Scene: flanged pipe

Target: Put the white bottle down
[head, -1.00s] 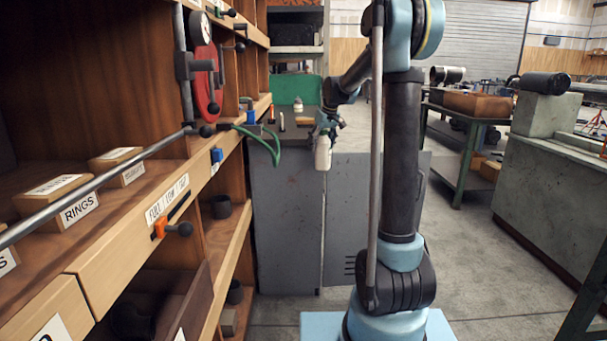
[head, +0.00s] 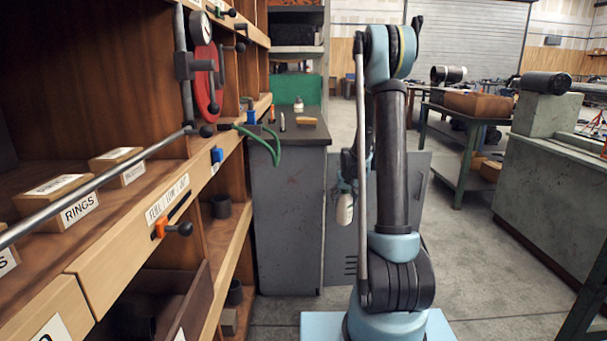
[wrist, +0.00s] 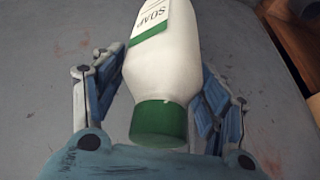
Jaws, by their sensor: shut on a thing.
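The white bottle (head: 344,209) hangs in the air in front of the grey cabinet's door panel, slightly tilted and below the level of the cabinet top. My gripper (head: 346,186) is at its upper part, partly hidden behind my arm. In the wrist view the bottle (wrist: 172,62) shows a "SOAP" label and a green end, and the blue-padded fingers of my gripper (wrist: 160,82) are shut on it from both sides.
The grey cabinet (head: 288,215) has a dark top (head: 282,135) carrying a small pale bottle (head: 298,104) and a wooden block (head: 306,121). A wooden shelf unit (head: 130,240) stands on the left, with a green hose (head: 262,140) at its edge. Open floor lies right of my arm.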

